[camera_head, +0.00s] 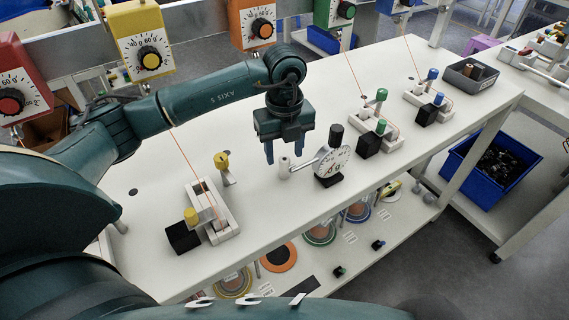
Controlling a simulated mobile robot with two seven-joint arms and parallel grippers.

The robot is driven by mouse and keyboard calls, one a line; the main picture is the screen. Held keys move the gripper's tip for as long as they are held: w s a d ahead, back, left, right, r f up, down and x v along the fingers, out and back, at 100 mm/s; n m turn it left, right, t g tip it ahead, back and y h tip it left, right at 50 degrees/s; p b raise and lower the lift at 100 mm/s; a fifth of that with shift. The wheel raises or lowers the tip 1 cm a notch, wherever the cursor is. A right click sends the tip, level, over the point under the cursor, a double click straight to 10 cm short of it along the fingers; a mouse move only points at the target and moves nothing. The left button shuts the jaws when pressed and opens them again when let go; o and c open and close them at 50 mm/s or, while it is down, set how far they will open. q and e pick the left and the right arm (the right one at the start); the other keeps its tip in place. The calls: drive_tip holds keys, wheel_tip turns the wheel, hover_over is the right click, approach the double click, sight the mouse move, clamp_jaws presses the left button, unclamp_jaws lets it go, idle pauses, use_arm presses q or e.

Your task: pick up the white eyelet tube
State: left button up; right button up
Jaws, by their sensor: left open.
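A small white upright cylinder, which looks like the white eyelet tube (284,170), stands on the long white table (110,235) near its middle. My left gripper (284,154) points down over it, open and empty. Its two blue-green fingers show on either side of the tube's top, and the tube's lower part shows below them. I cannot tell how much height separates the fingertips from the tabletop. A round white dial gauge (333,161) with a black knob is just right of the tube, its thin arm reaching toward the tube. My right gripper is not in view.
A white fixture with yellow knobs (213,213) is to the left; green-knobbed (377,128) and blue-knobbed (427,97) fixtures are to the right. Thin orange threads rise from them. A grey tray (469,75) sits at the far right end. Bare tabletop lies in front of the tube.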

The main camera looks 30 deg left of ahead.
sight(284, 159)
use_arm(q)
drive_tip(key=shift+f, duration=1.55)
drive_tip(key=shift+c, duration=0.2)
drive_tip(key=c, duration=1)
